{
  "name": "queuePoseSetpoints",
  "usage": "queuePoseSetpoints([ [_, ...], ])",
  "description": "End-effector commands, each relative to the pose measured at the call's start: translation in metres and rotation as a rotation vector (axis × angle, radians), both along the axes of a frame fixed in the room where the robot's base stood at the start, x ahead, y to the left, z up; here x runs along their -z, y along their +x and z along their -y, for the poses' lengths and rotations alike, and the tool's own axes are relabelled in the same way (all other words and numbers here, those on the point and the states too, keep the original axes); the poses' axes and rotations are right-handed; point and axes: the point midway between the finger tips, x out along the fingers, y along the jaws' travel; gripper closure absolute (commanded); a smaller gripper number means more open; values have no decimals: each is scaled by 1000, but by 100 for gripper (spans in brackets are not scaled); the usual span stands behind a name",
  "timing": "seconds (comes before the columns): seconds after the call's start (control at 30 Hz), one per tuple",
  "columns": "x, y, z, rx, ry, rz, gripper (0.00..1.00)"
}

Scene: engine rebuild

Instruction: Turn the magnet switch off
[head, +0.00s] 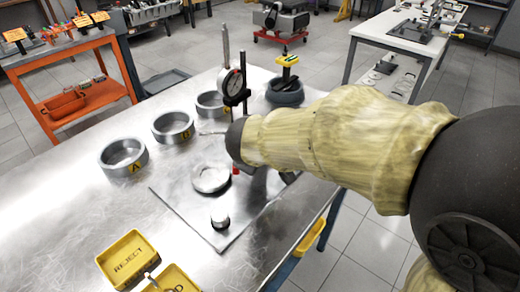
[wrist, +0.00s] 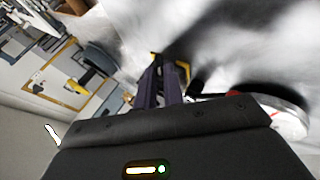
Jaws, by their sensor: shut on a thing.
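The dial gauge (head: 232,84) stands on its post above the steel plate (head: 185,205). It shows blurred at the right of the wrist view (wrist: 288,118). A small red part (head: 236,171) shows below the gauge. My arm hides most of the magnet base and its switch in the head view, and my gripper is hidden there too. In the wrist view my gripper (wrist: 161,72) has its two dark fingers close together, pointing down at the stand's foot. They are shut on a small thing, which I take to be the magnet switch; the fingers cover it.
A round metal part (head: 211,178) and a small cylinder (head: 220,217) are on the plate. Rings (head: 123,157) marked A and B stand to the left. Yellow trays (head: 129,259) lie at the front. The table's right edge is close to my arm.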

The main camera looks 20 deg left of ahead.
Motion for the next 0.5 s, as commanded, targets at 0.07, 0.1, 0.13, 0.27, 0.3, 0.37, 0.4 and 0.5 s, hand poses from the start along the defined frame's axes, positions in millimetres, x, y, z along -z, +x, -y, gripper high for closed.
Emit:
queuePoseSetpoints([
  [0.07,3,-1,0,-1,-2,-4,100],
  [0.1,3,-1,0,-1,-2,-4,86],
  [0.13,3,-1,0,-1,-2,-4,80],
  [0.27,2,0,0,0,0,-3,68],
  [0.3,2,0,0,0,0,-2,68],
  [0.37,1,0,0,0,0,-2,68],
  [0.4,1,0,0,-1,0,-2,68],
  [0.5,0,-1,0,0,1,-1,68],
])
